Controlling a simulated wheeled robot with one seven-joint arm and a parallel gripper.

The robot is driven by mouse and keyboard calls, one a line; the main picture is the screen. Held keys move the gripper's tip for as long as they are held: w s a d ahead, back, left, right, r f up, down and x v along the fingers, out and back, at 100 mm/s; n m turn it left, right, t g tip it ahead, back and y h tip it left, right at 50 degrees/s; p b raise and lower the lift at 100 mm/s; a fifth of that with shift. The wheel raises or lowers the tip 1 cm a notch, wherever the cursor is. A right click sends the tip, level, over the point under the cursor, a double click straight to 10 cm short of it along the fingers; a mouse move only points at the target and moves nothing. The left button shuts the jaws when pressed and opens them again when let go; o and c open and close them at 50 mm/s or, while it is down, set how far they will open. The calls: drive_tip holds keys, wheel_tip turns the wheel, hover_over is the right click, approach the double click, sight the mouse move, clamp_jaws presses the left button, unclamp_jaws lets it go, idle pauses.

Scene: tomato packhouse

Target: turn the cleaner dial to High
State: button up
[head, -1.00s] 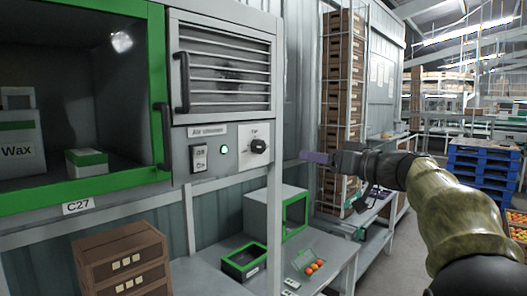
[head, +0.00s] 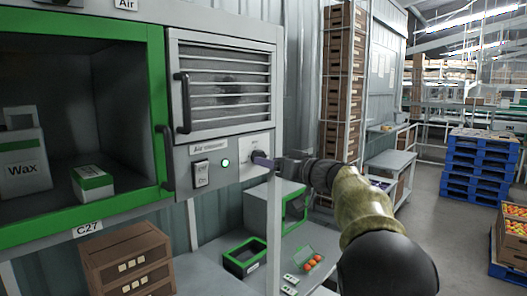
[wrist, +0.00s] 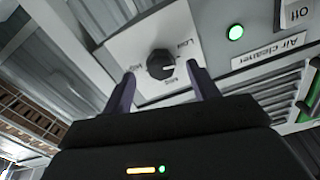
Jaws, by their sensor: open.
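The cleaner dial (wrist: 160,64) is a round black knob on a white plate (wrist: 150,35) with small labels around it; one reads Low, the others are hard to read. A pale pointer mark seems to show on the knob's right side in the wrist view. My gripper (wrist: 159,73) is open, with its two purple fingers on either side of the knob's near side, not visibly touching it. In the head view my gripper (head: 264,160) is in front of the plate (head: 256,144) and hides the knob.
A lit green lamp (head: 225,162) and a rocker switch (head: 201,173) sit left of the plate, under a louvred grille (head: 224,85) with a handle. A cabinet post stands just below my gripper. A bench with boxes is lower down.

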drive_tip(key=p+x, duration=0.1)
drive_tip(key=x, duration=0.2)
drive_tip(key=shift+w+a, duration=0.15)
drive_tip(key=c, duration=1)
